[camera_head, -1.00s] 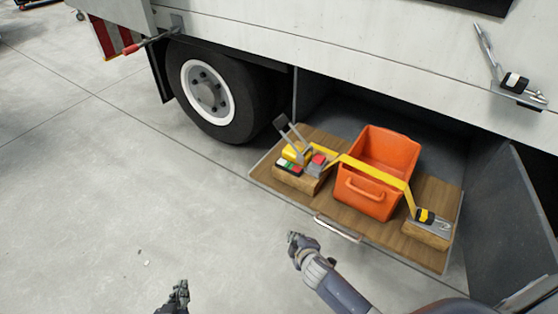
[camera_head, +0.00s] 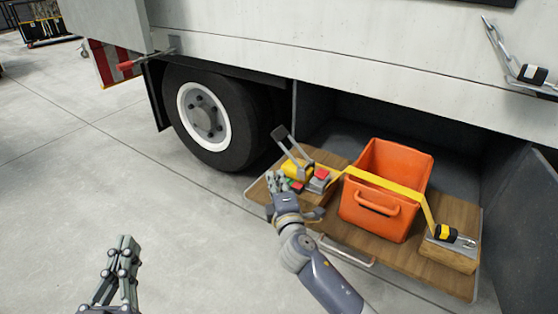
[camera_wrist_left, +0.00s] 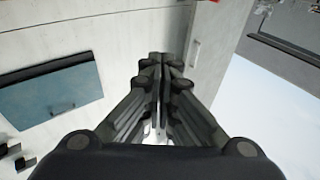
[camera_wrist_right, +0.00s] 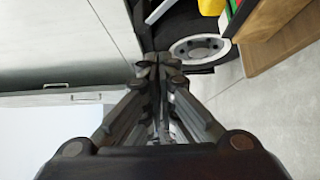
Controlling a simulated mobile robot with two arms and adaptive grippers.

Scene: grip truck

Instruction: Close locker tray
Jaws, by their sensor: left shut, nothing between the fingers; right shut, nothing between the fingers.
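The locker tray (camera_head: 452,272) is a wooden board with a metal rim, pulled out from the compartment under the truck body. A metal handle (camera_head: 346,251) is on its front edge. An orange bin (camera_head: 388,190) stands on it under a yellow strap (camera_head: 385,181). My right gripper (camera_head: 274,182) is shut and empty, in front of or above the tray's left end; the exact gap is unclear. It also shows in the right wrist view (camera_wrist_right: 160,62), with the tray edge at upper right. My left gripper (camera_head: 124,245) is shut and empty over the floor at lower left.
A ratchet buckle (camera_head: 297,170) with its lever raised sits at the tray's left. Another strap end (camera_head: 448,236) is at the right. A truck wheel (camera_head: 205,118) stands left of the tray. A panel (camera_head: 530,230) borders the opening's right side. The floor (camera_head: 110,180) at left is clear.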

